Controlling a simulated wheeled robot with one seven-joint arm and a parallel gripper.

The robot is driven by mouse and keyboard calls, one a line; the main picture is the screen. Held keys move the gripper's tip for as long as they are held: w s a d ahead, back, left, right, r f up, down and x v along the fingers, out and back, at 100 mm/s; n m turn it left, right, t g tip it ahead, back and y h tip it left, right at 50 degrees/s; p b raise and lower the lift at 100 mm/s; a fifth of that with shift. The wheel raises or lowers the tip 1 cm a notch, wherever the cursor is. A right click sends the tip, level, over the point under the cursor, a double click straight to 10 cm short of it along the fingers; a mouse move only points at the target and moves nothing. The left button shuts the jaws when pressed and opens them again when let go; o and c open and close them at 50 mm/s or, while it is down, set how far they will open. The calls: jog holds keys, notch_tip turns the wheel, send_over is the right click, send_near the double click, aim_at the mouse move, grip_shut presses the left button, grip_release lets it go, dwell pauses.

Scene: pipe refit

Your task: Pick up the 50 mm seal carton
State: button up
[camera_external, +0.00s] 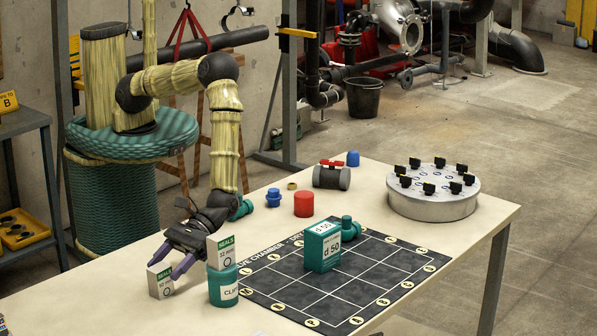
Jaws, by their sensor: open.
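A small grey carton with a green SEALS band (161,284) stands upright on the table at the left; its size print is too small to read surely. A second SEALS carton (220,253), apparently marked 32 mm, sits on top of a teal CLIPS tub (222,287). A teal box marked d 50 (322,247) stands on the dark mat. My gripper (170,259) is open with its purple fingers pointing down-left. In the picture its fingers overlap the top of the standing carton, just left of the tub; I cannot tell whether they touch it.
The dark gridded mat (375,277) covers the table's middle. Blue-green fittings, a red cap (304,204) and a grey valve with a red handle (331,176) stand behind it. A round grey turntable (433,198) with black clips is at the right.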

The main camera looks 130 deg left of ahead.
aim_at(152, 278)
jog(key=x, duration=0.2)
jog(key=p+x, duration=0.1)
jog(key=x, duration=0.1)
jog(key=shift+s+r, duration=0.25)
jog(key=shift+s, duration=0.05)
jog(key=shift+w+d+f, duration=0.1)
jog(key=shift+d+f, duration=0.1)
jog(key=shift+d, duration=0.1)
jog(key=c, duration=1.1)
jog(key=shift+o, duration=0.2)
jog(key=shift+r, duration=0.1)
notch_tip(152, 278, up, 10)
jog(key=shift+f+b, duration=0.1)
jog(key=shift+b, duration=0.6)
